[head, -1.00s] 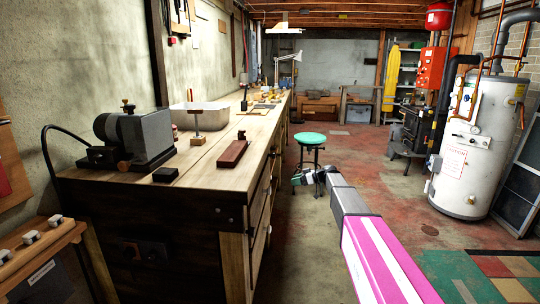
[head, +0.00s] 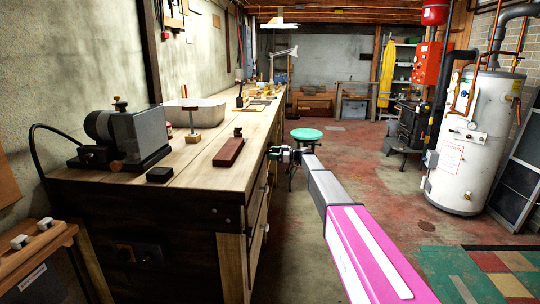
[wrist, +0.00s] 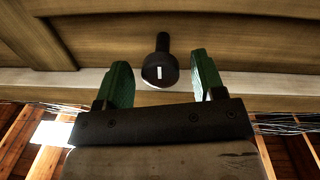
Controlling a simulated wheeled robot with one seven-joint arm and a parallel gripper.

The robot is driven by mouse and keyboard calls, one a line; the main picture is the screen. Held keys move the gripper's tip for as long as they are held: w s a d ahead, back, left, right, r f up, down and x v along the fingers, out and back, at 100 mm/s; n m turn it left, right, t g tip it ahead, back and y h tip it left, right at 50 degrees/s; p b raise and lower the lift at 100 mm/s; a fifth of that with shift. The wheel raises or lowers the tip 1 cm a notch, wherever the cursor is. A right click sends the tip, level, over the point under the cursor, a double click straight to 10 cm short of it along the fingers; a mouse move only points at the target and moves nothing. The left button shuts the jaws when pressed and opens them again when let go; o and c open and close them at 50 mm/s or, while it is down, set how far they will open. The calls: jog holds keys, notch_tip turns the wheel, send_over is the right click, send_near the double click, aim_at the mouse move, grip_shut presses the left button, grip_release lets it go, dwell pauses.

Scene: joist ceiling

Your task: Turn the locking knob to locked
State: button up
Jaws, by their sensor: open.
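A round black knob (wrist: 160,70) with a white mark on its face shows in the wrist view, in front of a wooden panel (wrist: 215,28). My gripper (wrist: 162,78) is open, with one green finger on each side of the knob and a visible gap on both sides. In the head view my gripper (head: 276,153) is at the drawer side of the workbench (head: 200,185). The knob cannot be made out there. I see no lettering showing which position is locked.
A green-topped stool (head: 306,135) stands just behind my gripper. A grinder-like machine (head: 128,135), a metal basin (head: 197,112) and a dark red block (head: 229,152) are on the bench. A white tank (head: 470,145) stands at the right. The floor between is mostly clear.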

jog(key=shift+w+a, duration=0.1)
jog(key=shift+a, duration=0.75)
jog(key=shift+c, duration=0.4)
jog(key=c, duration=0.8)
jog(key=shift+c, duration=0.2)
